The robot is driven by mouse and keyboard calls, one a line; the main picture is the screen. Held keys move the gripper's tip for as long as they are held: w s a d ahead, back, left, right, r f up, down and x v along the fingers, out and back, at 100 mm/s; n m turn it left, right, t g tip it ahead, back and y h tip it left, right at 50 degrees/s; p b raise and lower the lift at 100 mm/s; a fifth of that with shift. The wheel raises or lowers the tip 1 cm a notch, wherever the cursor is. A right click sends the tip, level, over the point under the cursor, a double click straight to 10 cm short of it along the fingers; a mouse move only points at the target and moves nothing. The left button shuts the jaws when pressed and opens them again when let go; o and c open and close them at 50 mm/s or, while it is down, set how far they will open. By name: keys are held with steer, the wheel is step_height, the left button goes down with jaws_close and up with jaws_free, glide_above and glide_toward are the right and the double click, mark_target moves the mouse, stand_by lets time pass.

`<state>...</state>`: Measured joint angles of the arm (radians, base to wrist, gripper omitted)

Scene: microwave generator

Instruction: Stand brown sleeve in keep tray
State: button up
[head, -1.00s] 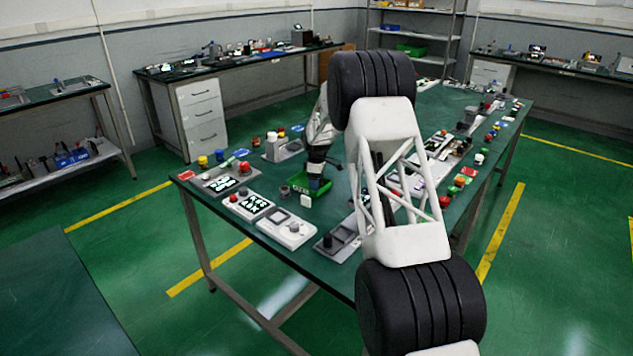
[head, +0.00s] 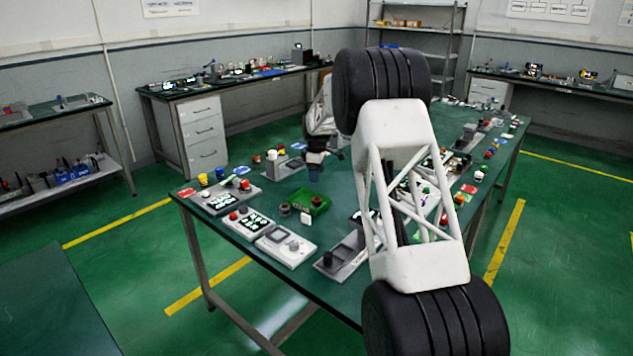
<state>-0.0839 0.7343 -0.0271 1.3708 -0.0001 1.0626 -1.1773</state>
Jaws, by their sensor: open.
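A small green tray (head: 298,195), which I take to be the keep tray, sits on the near part of the dark green table. A small brown round piece (head: 317,201), which looks like the brown sleeve, is inside it toward the right and seems upright. It is too small to be certain. My gripper (head: 315,178) is just above and behind the tray, apart from the brown piece, with nothing visible in it. Its fingers are tiny and dark here.
A dark grey ring-shaped piece (head: 285,209) stands left of the tray, and a small white block (head: 306,218) is in front. Panels with buttons and displays (head: 248,222) line the near-left edge. A grey fixture (head: 341,256) lies front right. My arm hides part of the table's right side.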

steer(key=shift+r, duration=0.35)
stand_by(0.6)
steer(key=s+d+r+m, duration=0.2)
steer(key=s+r, duration=0.5)
steer(key=s, duration=0.5)
steer(key=s+d+r+m+t, duration=0.1)
steer(key=s+d+r+m, duration=0.15)
steer(key=s+r, duration=0.7)
steer(key=s+d+r+m, duration=0.25)
steer(key=s+r, duration=0.35)
steer(key=s, duration=0.7)
steer(key=s+f+m, duration=0.1)
steer(key=s+m, duration=0.1)
steer(key=s, duration=1.1)
steer(key=s+d+f+m+t, duration=0.1)
steer(key=s+f+m, duration=0.1)
steer(key=s, duration=1.2)
steer(key=s+d+f+m, duration=0.1)
steer(key=s+f+m, duration=0.1)
steer(key=s, duration=1.2)
steer(key=shift+f+m+t, duration=0.25)
steer(key=shift+m+t, duration=0.05)
steer(key=shift+m, duration=0.5)
